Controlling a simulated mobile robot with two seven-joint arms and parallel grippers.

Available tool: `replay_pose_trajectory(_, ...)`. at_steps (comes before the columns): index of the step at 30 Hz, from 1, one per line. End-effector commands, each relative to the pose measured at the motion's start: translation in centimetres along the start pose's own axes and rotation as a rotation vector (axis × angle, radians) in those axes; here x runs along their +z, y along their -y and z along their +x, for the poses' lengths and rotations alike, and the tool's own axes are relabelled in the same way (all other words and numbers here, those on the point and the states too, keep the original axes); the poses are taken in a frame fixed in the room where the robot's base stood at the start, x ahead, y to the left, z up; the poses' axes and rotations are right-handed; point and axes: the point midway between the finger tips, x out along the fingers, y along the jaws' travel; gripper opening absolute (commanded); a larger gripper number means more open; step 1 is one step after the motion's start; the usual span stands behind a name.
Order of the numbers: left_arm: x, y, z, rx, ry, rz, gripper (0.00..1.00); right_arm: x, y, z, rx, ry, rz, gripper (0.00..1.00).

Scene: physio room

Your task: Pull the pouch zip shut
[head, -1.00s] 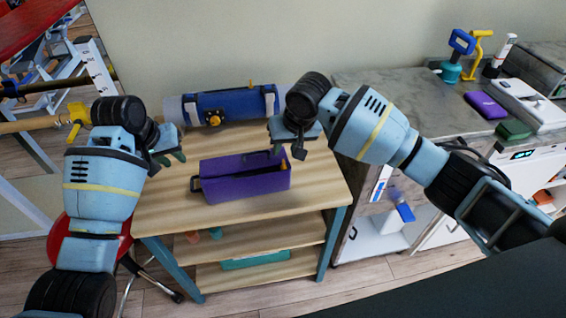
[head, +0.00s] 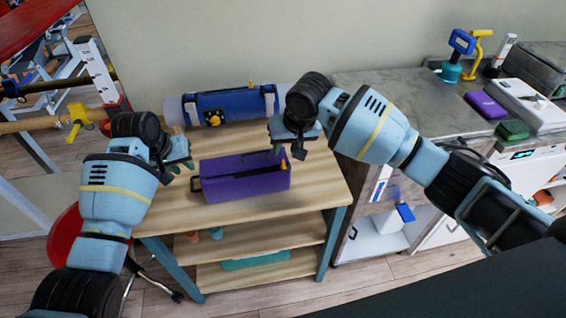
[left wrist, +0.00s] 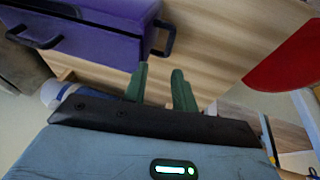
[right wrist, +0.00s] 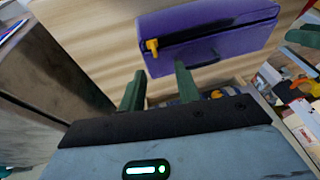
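The purple pouch (head: 245,182) lies on the wooden table, its top showing a dark, narrow opening along its length. Its orange zip pull (right wrist: 152,46) is at the pouch's right end in the head view, below my right gripper (head: 289,150). That gripper is open and empty, its fingers apart from the pull in the right wrist view (right wrist: 158,85). My left gripper (head: 182,167) is open and empty just off the pouch's left end. A black loop handle (left wrist: 168,38) on the pouch's end shows close to its fingers in the left wrist view.
A grey counter (head: 440,100) with several items stands to the right. A red stool (head: 66,235) is at the left. The table's front strip (head: 245,210) is clear.

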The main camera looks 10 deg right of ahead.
Motion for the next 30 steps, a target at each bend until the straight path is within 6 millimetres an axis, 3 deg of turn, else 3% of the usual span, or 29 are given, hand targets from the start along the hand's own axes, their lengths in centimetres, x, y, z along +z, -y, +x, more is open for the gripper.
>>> replay_pose_trajectory(30, 0.0, 0.0, 0.0, 0.0, 0.0, 0.0, 0.27, 1.2, -0.6, 3.9, 0.0, 0.001, 0.001, 0.33)
